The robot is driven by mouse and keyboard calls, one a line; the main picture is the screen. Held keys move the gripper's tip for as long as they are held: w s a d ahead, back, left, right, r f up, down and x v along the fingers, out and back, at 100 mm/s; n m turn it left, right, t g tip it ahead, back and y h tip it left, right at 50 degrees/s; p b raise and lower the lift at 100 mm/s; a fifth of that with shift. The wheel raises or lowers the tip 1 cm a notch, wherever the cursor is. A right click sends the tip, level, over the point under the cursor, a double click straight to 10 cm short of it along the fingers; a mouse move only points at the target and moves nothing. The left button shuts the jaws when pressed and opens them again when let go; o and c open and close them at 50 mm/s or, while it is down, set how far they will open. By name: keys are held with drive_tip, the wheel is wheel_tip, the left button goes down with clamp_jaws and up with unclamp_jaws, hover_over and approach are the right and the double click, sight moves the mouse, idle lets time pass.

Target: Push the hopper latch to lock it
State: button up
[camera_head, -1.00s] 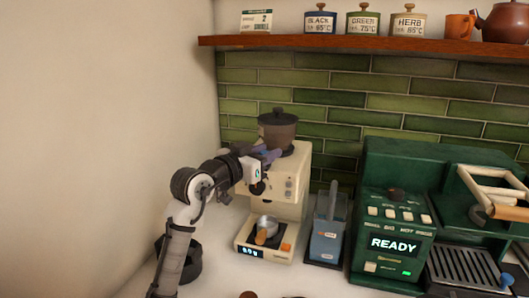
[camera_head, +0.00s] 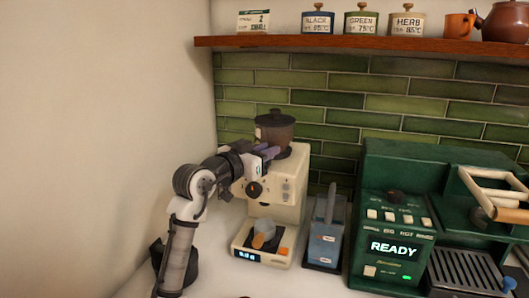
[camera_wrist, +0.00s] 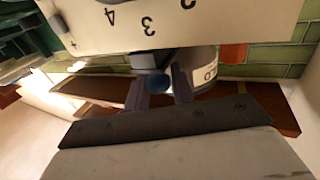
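The hopper (camera_head: 274,134) is a dark, lidded container on top of the cream grinder (camera_head: 289,183), with a pale label on its left side. In the wrist view the hopper (camera_wrist: 203,66) shows behind my fingers, with part of the label. A small blue piece (camera_wrist: 158,83), possibly the latch, shows between my fingertips. My gripper (camera_head: 270,151) is at the hopper's base, above the grinder's front. In the wrist view my gripper (camera_wrist: 160,88) has its fingers apart around the blue piece. I cannot tell whether they touch it.
A metal cup with an orange-brown handle (camera_head: 263,236) sits on the grinder's scale. A blue-grey container (camera_head: 326,240) stands to the right, then a green machine (camera_head: 393,240) reading READY. A wooden shelf (camera_head: 360,42) with canisters runs above. The wall is close on the left.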

drive_tip(key=o, duration=0.3)
drive_tip(key=shift+w+a, duration=0.1)
drive_tip(key=b+v, duration=0.5)
drive_tip(key=v, duration=0.9)
